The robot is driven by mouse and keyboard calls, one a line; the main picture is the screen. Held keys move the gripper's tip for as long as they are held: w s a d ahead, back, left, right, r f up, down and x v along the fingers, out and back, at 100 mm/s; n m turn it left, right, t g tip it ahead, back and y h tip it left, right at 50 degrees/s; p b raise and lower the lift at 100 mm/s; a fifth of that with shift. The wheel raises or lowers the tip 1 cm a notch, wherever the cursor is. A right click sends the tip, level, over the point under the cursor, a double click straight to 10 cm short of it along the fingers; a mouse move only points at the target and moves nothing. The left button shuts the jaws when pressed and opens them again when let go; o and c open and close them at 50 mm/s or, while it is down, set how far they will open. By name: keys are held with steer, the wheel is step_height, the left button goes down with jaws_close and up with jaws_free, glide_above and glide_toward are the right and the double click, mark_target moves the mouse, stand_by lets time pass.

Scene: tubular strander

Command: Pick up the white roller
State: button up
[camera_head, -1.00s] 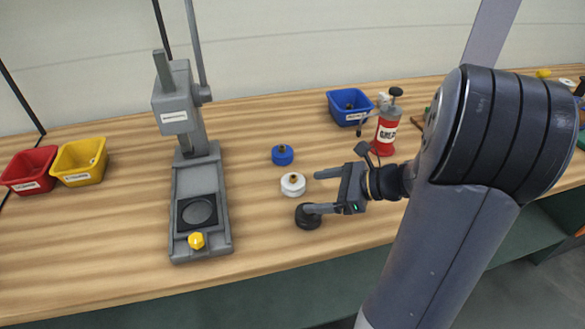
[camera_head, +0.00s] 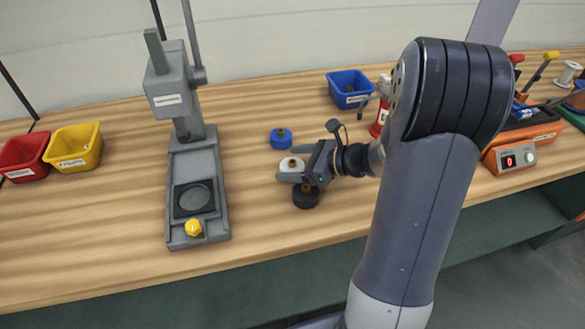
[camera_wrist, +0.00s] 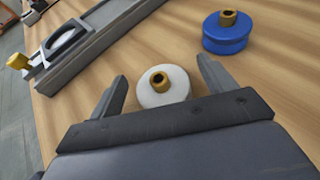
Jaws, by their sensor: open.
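The white roller (camera_head: 291,165) stands on the wooden bench between a blue roller and a black roller, and has a brass-coloured hub on top. In the wrist view the white roller (camera_wrist: 163,86) sits between the two fingers, with its near side partly hidden by my gripper's body. My gripper (camera_head: 284,178) is open, with one finger on each side of the white roller. In the wrist view the fingers of my gripper (camera_wrist: 164,82) appear apart from the roller, with a gap on both sides. Its exact height over the bench is hard to tell.
The blue roller (camera_head: 281,139) stands just behind, and the black roller (camera_head: 306,196) just in front, close to a finger. A grey press (camera_head: 196,160) stands left. Yellow (camera_head: 74,148), red (camera_head: 24,158) and blue (camera_head: 351,88) bins and an orange device (camera_head: 520,150) stand farther off.

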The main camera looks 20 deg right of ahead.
steer(key=shift+x, duration=1.25)
steer(key=shift+c, duration=0.6)
